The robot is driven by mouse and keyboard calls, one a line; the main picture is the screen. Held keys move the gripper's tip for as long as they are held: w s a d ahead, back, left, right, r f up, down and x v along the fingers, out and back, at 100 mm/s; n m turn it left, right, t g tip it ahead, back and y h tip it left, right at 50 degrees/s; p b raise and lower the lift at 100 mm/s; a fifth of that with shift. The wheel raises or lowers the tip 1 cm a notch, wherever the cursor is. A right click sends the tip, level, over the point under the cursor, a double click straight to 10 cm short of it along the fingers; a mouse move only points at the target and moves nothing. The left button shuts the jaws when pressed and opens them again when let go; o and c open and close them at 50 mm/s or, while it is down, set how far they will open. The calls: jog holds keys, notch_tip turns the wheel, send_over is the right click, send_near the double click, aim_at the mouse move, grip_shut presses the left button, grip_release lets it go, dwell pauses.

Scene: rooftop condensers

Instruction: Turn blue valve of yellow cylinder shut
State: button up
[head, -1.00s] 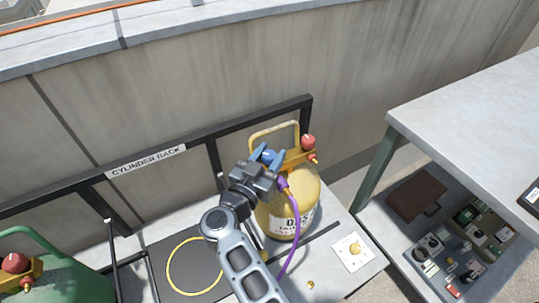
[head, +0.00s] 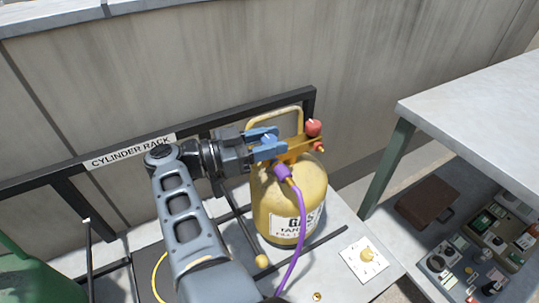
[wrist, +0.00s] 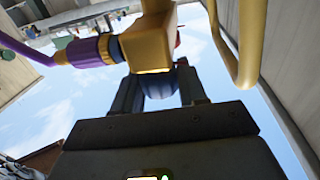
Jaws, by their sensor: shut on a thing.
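The yellow cylinder (head: 284,212) stands upright on the rack's pale base in the head view. Its brass-yellow valve block (head: 303,148) carries a blue valve (head: 267,139) on the left and a red valve (head: 313,127) on the right. My gripper (head: 267,144) reaches in from the left and is shut on the blue valve. In the wrist view, the blue valve (wrist: 157,88) sits between my two fingers, below the valve block (wrist: 148,46). A purple hose (head: 295,225) hangs from the block's front. Most of the blue valve is hidden by the fingers.
The yellow carry handle (head: 251,121) arches behind the valve block; it also shows close in the wrist view (wrist: 248,50). The black rack rail (head: 200,140) runs behind. A green cylinder (head: 30,270) stands at lower left. A workbench (head: 480,110) stands at right.

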jog(key=shift+f+m+g+h+b, duration=0.25)
jog(key=shift+m+g+b, duration=0.35)
jog(key=shift+b, duration=0.5)
jog(key=shift+r+g+b, duration=0.25)
jog(key=shift+g+b, duration=0.05)
jog(key=shift+g, duration=0.1)
jog(key=o, duration=1)
jog(key=shift+c, duration=0.2)
